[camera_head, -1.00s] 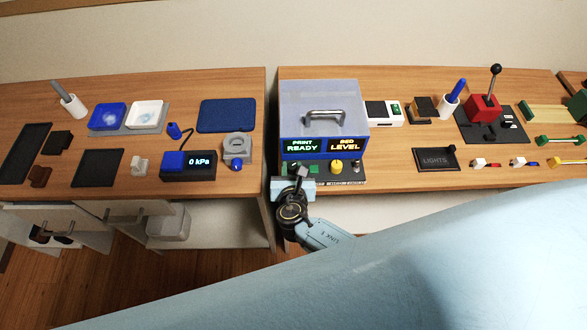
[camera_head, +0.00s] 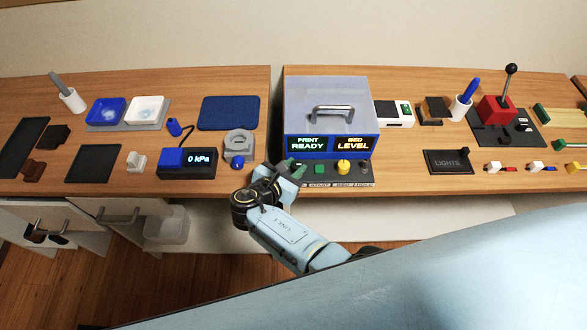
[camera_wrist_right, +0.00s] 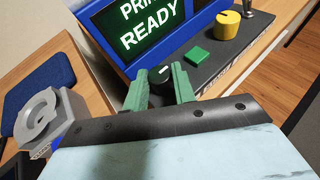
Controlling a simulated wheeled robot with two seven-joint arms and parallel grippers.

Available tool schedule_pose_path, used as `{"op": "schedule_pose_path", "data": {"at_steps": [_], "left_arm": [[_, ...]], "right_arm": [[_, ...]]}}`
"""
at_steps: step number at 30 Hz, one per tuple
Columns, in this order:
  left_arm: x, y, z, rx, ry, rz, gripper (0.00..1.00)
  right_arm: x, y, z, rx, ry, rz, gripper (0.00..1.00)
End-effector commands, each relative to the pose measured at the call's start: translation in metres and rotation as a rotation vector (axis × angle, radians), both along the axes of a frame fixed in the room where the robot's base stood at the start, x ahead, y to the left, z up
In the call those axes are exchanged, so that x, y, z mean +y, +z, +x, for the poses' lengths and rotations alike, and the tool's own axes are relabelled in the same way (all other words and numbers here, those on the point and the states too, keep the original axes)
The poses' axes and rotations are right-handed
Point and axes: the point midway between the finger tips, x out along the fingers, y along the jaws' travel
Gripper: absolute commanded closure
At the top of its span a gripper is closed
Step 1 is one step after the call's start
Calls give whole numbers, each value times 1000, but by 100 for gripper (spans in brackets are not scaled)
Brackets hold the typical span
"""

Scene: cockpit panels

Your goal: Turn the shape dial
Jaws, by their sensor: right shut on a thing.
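The shape dial, a small black knob (camera_wrist_right: 162,74) with a white mark on top, shows in the right wrist view at the left end of the printer's control strip. My right gripper (camera_wrist_right: 159,80) has its green fingers on either side of this knob and is shut on it. In the head view my right gripper (camera_head: 296,166) is at the front left corner of the printer box (camera_head: 328,101) and hides the dial. My left gripper is not in view.
Right of the dial are a green square button (camera_wrist_right: 197,56), a yellow knob (camera_wrist_right: 228,23) and a metal switch (camera_wrist_right: 248,8). Left of the gripper, across a gap between tables, stands a grey ring-shaped fixture (camera_head: 239,143). A large pale-blue surface fills the lower right.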

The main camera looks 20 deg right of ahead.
Motion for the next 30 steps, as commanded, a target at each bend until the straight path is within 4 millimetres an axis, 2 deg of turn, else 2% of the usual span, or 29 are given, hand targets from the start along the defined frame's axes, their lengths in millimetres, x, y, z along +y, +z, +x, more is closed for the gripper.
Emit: {"op": "schedule_pose_path", "data": {"at_steps": [12, 13, 15, 23, 30], "left_arm": [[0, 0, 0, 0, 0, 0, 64], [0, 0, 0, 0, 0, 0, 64], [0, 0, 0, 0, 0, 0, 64], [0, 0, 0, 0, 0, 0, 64], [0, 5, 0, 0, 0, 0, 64]], "right_arm": [[0, 1, 1, -3, -7, 1, 97], [0, 1, 1, -3, -7, 1, 70], [0, 1, 1, -2, -6, 1, 65], [1, 1, -1, -1, -5, 1, 65], [24, 14, -19, -1, -4, 3, 65]]}}
